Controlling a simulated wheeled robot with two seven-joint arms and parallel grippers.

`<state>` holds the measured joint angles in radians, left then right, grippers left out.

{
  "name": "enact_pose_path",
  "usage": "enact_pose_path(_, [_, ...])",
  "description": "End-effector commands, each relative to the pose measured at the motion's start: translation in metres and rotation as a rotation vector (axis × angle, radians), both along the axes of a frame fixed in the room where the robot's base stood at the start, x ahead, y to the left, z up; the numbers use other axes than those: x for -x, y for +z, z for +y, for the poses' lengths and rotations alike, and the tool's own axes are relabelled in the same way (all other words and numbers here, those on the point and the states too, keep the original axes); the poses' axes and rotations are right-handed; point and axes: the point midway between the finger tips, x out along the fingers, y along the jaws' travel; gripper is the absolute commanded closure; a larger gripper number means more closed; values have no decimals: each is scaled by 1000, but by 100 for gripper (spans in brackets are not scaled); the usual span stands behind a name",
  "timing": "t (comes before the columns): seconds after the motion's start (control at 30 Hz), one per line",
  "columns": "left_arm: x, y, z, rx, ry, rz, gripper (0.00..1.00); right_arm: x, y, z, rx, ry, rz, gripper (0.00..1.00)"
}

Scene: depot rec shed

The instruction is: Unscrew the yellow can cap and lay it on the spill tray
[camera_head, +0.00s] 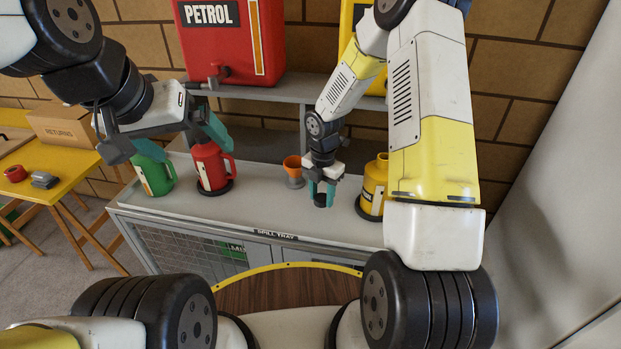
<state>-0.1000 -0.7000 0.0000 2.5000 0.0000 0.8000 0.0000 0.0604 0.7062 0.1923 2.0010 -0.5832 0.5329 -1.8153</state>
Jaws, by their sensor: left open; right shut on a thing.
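The yellow can (374,184) stands on the grey counter at the right, partly hidden by my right arm. My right gripper (322,190) points down just left of the can and is shut on a small dark cap (321,200). The cap is at or just above the counter, behind the label "SPILL TRAY" (275,234) on the front edge; I cannot tell if it touches. No separate tray edge is clear. My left gripper (186,146) is open and empty, in front of and above the green can (154,176) and the red can (211,167).
An orange funnel (292,165) stands left of my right gripper. A red petrol tank (232,50) sits on the shelf (275,93) behind. A yellow table (58,165) at the left holds a "RETURNS" box (64,125). The counter between the red can and funnel is clear.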

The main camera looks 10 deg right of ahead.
Motion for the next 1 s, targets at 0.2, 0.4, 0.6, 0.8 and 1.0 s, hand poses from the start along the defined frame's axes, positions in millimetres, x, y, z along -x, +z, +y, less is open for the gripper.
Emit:
enact_pose_path(0.2, [0,0,0,0,0,0,0,-33,-3,9,-1,-1,-1,100])
enact_pose_path(0.4, [0,0,0,0,0,0,0,-35,-15,9,0,0,4,100])
enact_pose_path(0.6, [0,0,0,0,0,0,0,-35,-38,9,1,1,1,100])
enact_pose_path(0.8, [0,0,0,0,0,0,0,-36,-38,9,0,0,0,100])
enact_pose_path(1.0, [0,0,0,0,0,0,0,-35,-41,9,1,0,1,47])
